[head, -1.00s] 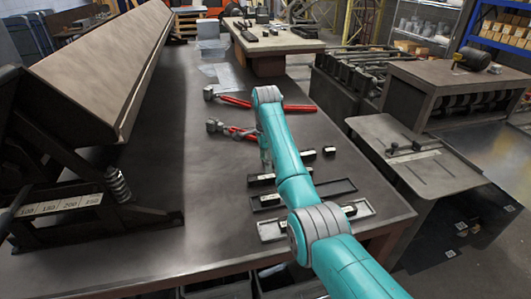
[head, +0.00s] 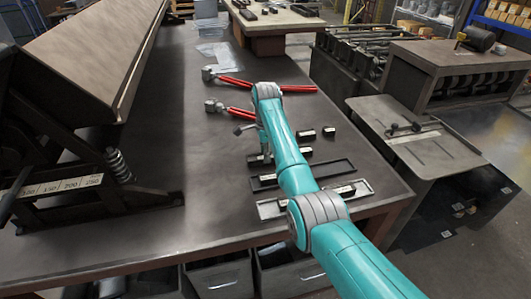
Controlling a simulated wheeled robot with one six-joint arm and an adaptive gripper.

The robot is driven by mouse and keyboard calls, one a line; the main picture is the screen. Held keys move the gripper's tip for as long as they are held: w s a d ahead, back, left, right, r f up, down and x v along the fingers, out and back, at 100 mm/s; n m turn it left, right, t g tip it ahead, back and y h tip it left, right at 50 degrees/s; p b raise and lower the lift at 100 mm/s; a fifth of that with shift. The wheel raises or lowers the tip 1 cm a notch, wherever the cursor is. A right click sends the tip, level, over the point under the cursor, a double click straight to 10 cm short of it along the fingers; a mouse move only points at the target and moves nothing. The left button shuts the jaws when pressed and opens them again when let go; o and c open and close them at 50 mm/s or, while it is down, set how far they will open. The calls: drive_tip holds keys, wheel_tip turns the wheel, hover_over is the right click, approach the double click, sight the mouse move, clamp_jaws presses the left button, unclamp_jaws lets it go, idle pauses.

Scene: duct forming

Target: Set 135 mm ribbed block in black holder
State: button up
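The black holder (head: 338,168) is a shallow dark tray on the bench near its front right corner. My arm crosses it and hides its middle. Several small dark blocks with pale labels lie nearby: two stand behind the holder (head: 308,133) (head: 329,131), and another is at its left end (head: 268,178). Ribs and lengths are too small to read, so I cannot tell which block is the 135 mm one. My gripper (head: 262,152) points down beyond my elbow, close to a block left of the holder. My forearm hides most of it, including its fingers.
A light grey tray (head: 270,210) with a block (head: 347,190) lies in front of the holder. Red-handled tools (head: 300,88) lie behind my arm. A forming machine (head: 90,70) stands at left. The bench (head: 190,170) between is clear.

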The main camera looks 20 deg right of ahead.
clamp_jaws()
drive_tip(key=shift+r, duration=0.1)
wheel_tip(320, 180, up, 9)
idle(0.7)
